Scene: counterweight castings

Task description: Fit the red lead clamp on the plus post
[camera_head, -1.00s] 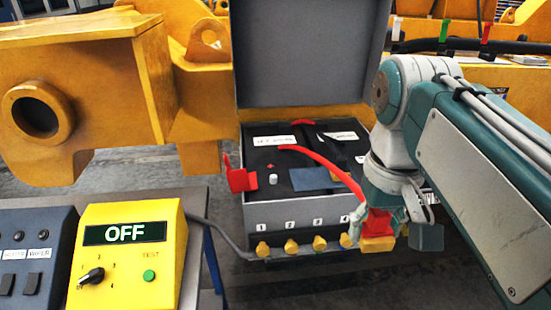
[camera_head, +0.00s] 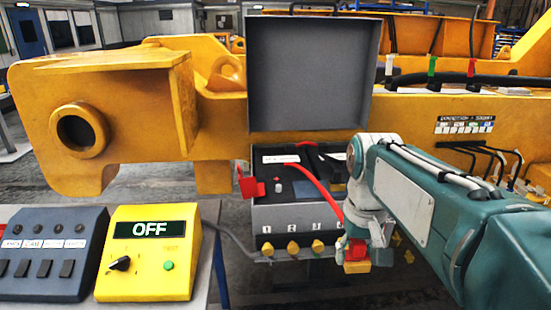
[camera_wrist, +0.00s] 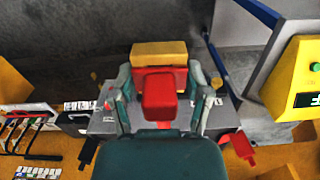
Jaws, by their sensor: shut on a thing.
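The red lead clamp (camera_head: 356,250), a red block with a yellow part at its end, is held in my gripper (camera_head: 366,240). It also shows in the wrist view (camera_wrist: 159,92), between both fingers (camera_wrist: 160,88). A red lead (camera_head: 318,183) curves from the open battery box (camera_head: 265,219) toward the clamp. A short pale post (camera_head: 278,186) beside a small red mark stands inside the box at left; it looks like the plus post. My gripper and clamp are in front of the box's right side, apart from the post. The post is not clear in the wrist view.
The box's grey lid (camera_head: 310,75) stands upright behind it. A red flap (camera_head: 250,184) sticks out at its left edge. Several yellow knobs (camera_head: 293,247) line its front. A yellow tester reading OFF (camera_head: 150,255) and a grey switch box (camera_head: 48,255) stand on the left table.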

